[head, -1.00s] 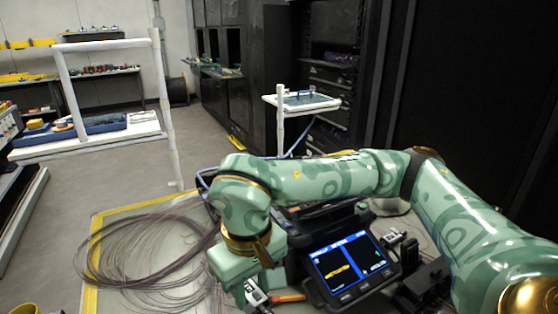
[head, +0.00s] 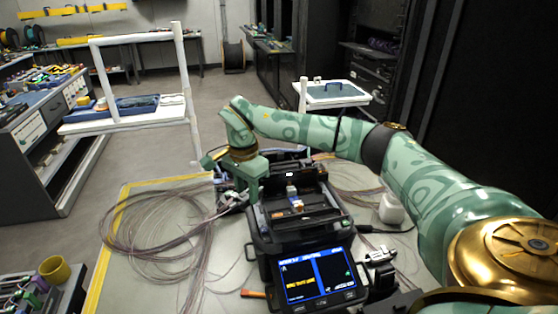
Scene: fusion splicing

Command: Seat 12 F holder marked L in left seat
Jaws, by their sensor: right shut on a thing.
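The black fusion splicer (head: 262,232) stands on the work mat with its lid up and its lit screen (head: 318,278) facing me. Small white, blue and orange parts (head: 294,197) show in its open middle. My right gripper (head: 236,202) is at the splicer's left side, pointing down, shut on a small dark and silver holder (head: 231,205). Its L mark is too small to read. The gripper and splicer body hide the left seat, and I cannot tell whether the holder touches it. Another silver holder (head: 380,256) lies right of the screen. My left gripper is out of view.
Loose fibre coils (head: 150,222) spread over the mat left of the splicer. An orange-handled tool (head: 253,293) lies by its front left corner. A white box (head: 391,208) with a black cable stands to the right. A yellow cup (head: 55,270) is at lower left.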

